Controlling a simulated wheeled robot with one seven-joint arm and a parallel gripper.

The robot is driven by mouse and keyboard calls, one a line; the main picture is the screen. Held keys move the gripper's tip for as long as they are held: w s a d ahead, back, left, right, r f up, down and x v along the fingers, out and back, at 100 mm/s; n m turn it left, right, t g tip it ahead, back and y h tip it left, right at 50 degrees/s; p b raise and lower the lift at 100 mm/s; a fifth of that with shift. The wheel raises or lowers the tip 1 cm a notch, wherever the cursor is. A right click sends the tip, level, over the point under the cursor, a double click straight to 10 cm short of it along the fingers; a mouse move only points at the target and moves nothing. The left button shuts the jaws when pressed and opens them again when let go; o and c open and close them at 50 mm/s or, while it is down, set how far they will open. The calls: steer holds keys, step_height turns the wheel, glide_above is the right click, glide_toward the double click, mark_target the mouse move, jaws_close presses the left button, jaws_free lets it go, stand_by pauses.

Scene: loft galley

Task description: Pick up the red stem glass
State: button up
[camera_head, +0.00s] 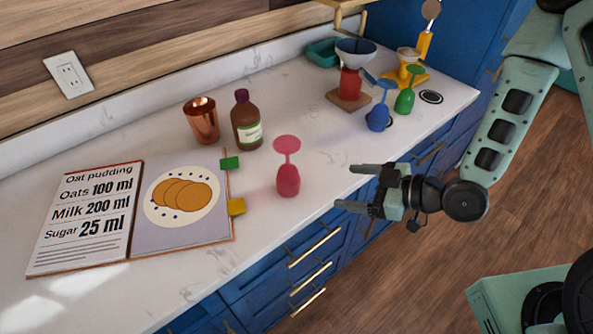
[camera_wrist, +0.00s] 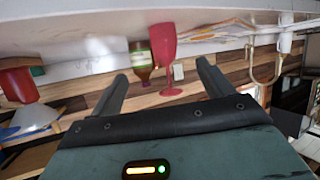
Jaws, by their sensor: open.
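The red stem glass (camera_head: 288,181) stands upside down on the white counter near its front edge, bowl down and round foot up. My gripper (camera_head: 345,187) is open and empty to the right of the glass, with its fingers pointing left towards it and a gap between. In the wrist view, which is turned upside down, the red stem glass (camera_wrist: 163,45) shows beyond and between the two fingertips of my gripper (camera_wrist: 162,72). Nothing hides the glass in the head view.
A brown bottle (camera_head: 246,121) and copper cup (camera_head: 202,121) stand behind the glass. An open recipe book (camera_head: 131,216) with green and yellow tabs lies left.

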mark_target(299, 183)
steer(key=b+x, duration=0.7)
steer(key=b, duration=0.4)
steer(key=shift+a+f+b, duration=0.15)
steer(key=shift+f+b, duration=0.15)
steer(key=x, duration=0.1)
steer(key=p+x, duration=0.1)
steer(key=x, duration=0.1)
steer(key=shift+w+a+r+p, duration=0.1)
steer(key=shift+w+a+p, duration=0.05)
steer(key=shift+a+p, duration=0.2)
steer(key=p+x, duration=0.1)
steer(key=x, duration=0.4)
steer(key=shift+s+a+p, duration=0.2)
steer(key=shift+p, duration=0.15)
steer(key=shift+w+a+f, duration=0.25)
steer(key=shift+a, duration=0.15)
steer(key=c, duration=1.1)
